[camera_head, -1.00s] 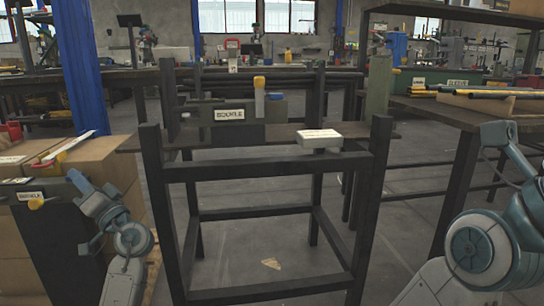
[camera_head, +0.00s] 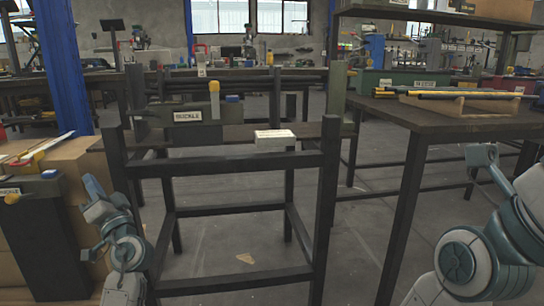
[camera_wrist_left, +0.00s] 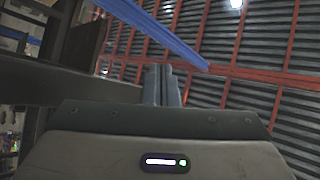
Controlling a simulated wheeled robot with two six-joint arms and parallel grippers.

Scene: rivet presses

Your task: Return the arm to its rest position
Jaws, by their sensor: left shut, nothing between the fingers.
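My left arm (camera_head: 125,250) is folded upward at the lower left of the head view, between the brown boxes and the dark frame table. Its gripper (camera_head: 92,187) points up and holds nothing. In the left wrist view the two grey fingers (camera_wrist_left: 162,85) lie together, shut and empty, pointing up toward the ceiling beams.
A dark frame table (camera_head: 235,160) stands ahead, carrying a labelled press (camera_head: 185,125) with a yellow-topped lever and a white box (camera_head: 275,138). Brown boxes (camera_head: 75,170) stand at left, near my left arm. A dark workbench (camera_head: 440,118) stands at right. Floor between is open.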

